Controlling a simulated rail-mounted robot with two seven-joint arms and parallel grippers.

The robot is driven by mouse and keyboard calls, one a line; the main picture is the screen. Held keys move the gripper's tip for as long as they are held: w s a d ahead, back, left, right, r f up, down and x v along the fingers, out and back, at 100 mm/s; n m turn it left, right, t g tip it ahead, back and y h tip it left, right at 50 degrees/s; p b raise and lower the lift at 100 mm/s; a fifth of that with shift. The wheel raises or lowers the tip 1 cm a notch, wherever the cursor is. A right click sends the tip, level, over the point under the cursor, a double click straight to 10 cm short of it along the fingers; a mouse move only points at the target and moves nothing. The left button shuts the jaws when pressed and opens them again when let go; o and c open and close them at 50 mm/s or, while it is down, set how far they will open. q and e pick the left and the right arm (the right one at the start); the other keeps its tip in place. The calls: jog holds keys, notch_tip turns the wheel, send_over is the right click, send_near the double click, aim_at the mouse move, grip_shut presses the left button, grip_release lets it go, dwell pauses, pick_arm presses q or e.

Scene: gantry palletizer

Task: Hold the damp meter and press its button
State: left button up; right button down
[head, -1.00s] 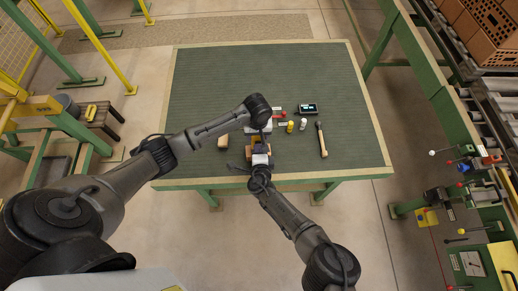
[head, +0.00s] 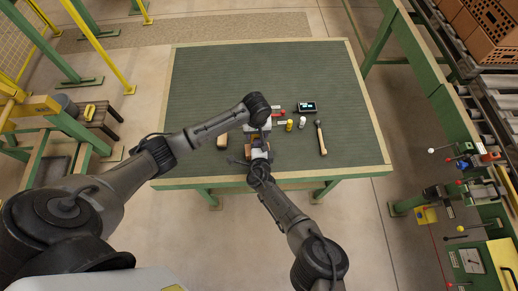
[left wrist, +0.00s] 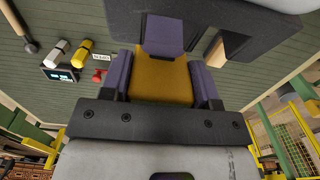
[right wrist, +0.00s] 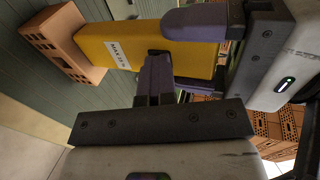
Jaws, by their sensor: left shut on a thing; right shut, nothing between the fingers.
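The damp meter is a yellow body in the left wrist view (left wrist: 162,82) and the right wrist view (right wrist: 120,50), with a white label on its side. My left gripper (left wrist: 160,88) is shut on it, one purple finger on each side. My right gripper (right wrist: 155,65) is shut and empty, its fingertips right at the meter; its fingers also show ahead of the meter in the left wrist view. I cannot tell whether they touch it. The button is hidden. In the head view both grippers meet above the table's near part and cover the meter.
An orange holed brick (right wrist: 62,42) lies close below the meter. A tan block (head: 222,142) lies left of the grippers. To the right are a yellow cylinder (head: 290,125), a white one (head: 302,122), a black display (head: 307,107) and a hammer (head: 321,138). The table's far part is clear.

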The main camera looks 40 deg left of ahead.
pick_arm(q)
jog(key=shift+a+f, duration=0.1)
jog(key=shift+f, duration=0.05)
pick_arm(e)
jog(key=f+v, duration=0.1)
jog(key=v, duration=1.2)
jog(key=shift+s+d, duration=0.4)
jog(key=shift+s, duration=0.05)
pick_arm(q)
jog(key=o, duration=1.4)
jog(key=shift+o, duration=0.3)
